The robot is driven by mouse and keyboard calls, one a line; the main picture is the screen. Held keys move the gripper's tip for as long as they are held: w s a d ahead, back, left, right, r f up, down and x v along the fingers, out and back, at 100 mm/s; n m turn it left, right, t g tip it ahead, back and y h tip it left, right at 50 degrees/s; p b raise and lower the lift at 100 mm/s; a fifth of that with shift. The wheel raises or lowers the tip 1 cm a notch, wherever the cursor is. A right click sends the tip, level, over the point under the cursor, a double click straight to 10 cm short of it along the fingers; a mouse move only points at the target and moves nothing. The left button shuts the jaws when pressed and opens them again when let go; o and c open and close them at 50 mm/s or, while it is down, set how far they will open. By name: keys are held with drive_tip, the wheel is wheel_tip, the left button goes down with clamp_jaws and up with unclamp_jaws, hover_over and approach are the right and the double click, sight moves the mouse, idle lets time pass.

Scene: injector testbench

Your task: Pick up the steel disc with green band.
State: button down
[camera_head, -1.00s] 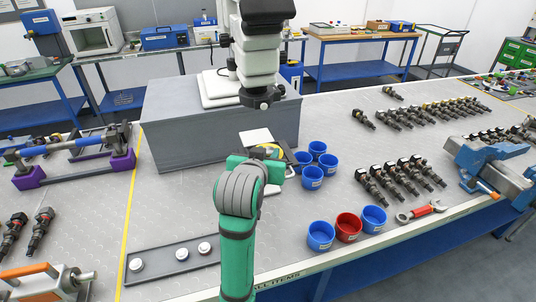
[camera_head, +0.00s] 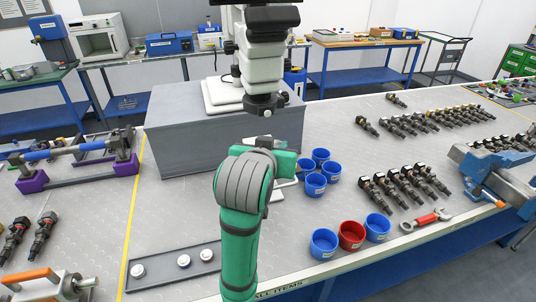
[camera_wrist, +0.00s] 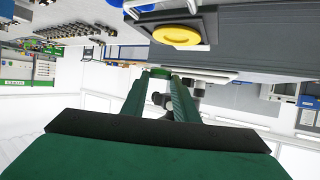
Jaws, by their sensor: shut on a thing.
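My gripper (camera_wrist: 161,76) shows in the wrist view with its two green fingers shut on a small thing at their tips. That thing, the steel disc with green band (camera_wrist: 160,72), shows only as a green edge; the rest of it is hidden. In the head view my arm hides the fingertips and the held disc. A yellow round part (camera_wrist: 178,35) sits on a dark tray or fixture (camera_wrist: 140,19) beyond the fingertips in the wrist view, apart from them.
A grey tray (camera_head: 160,281) with three small white-topped discs (camera_head: 184,260) lies at front left. Blue cups (camera_head: 323,243) and a red cup (camera_head: 351,235) stand right of my arm. A microscope (camera_head: 265,55) on a grey block (camera_head: 225,140) stands behind. Several injectors (camera_head: 405,185) lie at right.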

drive_tip(key=s+d+r, duration=0.4)
drive_tip(key=s+r, duration=0.1)
drive_tip(key=s, duration=0.4)
drive_tip(key=shift+s+d+r, duration=0.25)
drive_tip(key=shift+d+r, duration=0.1)
drive_tip(key=shift+r, duration=0.05)
drive_tip(key=shift+s, duration=0.1)
idle(0.8)
